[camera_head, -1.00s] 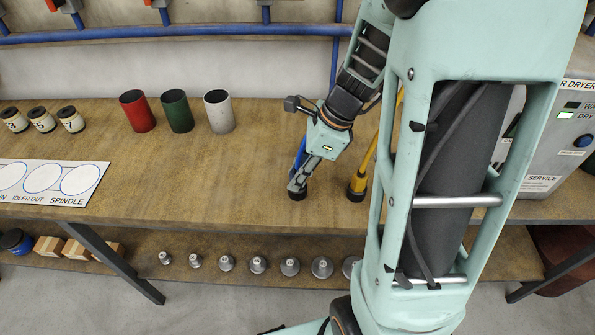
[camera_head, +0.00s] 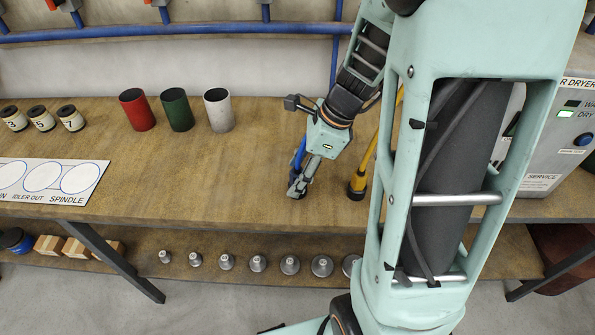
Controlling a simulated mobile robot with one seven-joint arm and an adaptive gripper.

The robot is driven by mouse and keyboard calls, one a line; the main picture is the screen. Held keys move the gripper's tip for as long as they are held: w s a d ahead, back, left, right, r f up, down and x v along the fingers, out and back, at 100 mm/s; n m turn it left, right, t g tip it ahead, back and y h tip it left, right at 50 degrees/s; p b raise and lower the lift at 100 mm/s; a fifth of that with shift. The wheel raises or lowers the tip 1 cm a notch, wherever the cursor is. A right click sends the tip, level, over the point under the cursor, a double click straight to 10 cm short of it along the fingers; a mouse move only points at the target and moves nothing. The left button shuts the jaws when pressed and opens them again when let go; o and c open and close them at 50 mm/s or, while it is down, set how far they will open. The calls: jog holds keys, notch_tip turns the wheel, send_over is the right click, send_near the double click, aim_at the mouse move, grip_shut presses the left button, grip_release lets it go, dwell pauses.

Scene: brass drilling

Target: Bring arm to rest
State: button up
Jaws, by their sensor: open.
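My gripper (camera_head: 298,187) hangs near the middle of the wooden workbench (camera_head: 250,170), at the end of my pale green arm. It points down at or just above the bench top; I cannot tell if its tips touch. The jaws are open and I see nothing held between them. A blue part shows along the gripper's left side. The large upper link of my arm fills the right of the view and hides part of the bench.
A yellow tool (camera_head: 357,184) with a black end stands just right of my gripper. Red (camera_head: 137,110), green (camera_head: 177,111) and white (camera_head: 218,111) cups stand to the left. A grey dryer box (camera_head: 560,150) is at the right. A lower shelf (camera_head: 200,250) holds several metal pieces.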

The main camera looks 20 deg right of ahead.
jog(key=shift+o, duration=0.6)
jog(key=shift+r, duration=0.15)
notch_tip(320, 180, up, 7)
jog(key=p, duration=0.7)
dwell(0.4)
